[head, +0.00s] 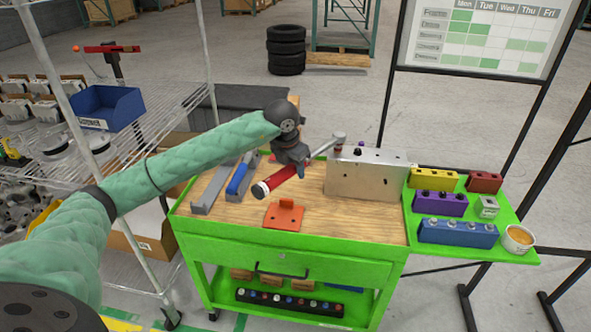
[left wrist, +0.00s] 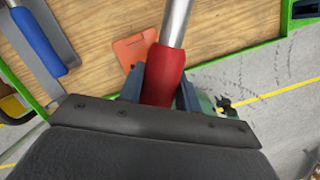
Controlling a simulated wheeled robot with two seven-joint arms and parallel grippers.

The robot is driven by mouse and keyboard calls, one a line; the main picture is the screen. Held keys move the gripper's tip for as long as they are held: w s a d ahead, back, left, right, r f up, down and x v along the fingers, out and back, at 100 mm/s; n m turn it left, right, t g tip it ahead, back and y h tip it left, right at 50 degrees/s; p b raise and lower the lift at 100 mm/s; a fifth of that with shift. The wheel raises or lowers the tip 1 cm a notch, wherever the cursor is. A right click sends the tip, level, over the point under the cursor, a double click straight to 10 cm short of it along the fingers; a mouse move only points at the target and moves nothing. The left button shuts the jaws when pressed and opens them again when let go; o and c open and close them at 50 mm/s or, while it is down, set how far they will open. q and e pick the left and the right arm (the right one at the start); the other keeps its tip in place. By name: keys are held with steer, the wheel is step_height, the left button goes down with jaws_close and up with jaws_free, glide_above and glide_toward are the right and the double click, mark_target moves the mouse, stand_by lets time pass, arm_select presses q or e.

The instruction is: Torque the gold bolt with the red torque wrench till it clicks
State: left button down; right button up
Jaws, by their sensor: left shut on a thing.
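The red torque wrench (head: 276,181) is held above the green cart, its metal shaft slanting up and right and its head (head: 338,138) over the left end of the silver chassis block (head: 352,180). My left gripper (head: 298,170) is shut on the red handle; the left wrist view shows the handle (left wrist: 163,75) between its fingers. A dark purplish bolt (head: 358,149) stands on the block's top near the wrench head. I cannot make out a gold bolt; the wrench head may hide it, and I cannot tell whether they touch. My right gripper is not in view.
An orange-red holder (head: 284,215) lies on the wooden top. A grey tray with a blue-handled tool (head: 238,178) lies left. Yellow (head: 434,180), purple (head: 440,204) and blue (head: 457,233) socket blocks and a small bowl (head: 517,239) occupy the right shelf.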

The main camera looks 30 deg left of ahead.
arm_select(q)
steer(key=shift+w+a+m+b, duration=0.2)
steer(key=shift+a+m+b, duration=0.25)
steer(key=shift+a, duration=0.3)
stand_by(0.3)
steer(key=shift+w+v, duration=0.25)
steer(key=shift+v, duration=0.9)
stand_by(0.7)
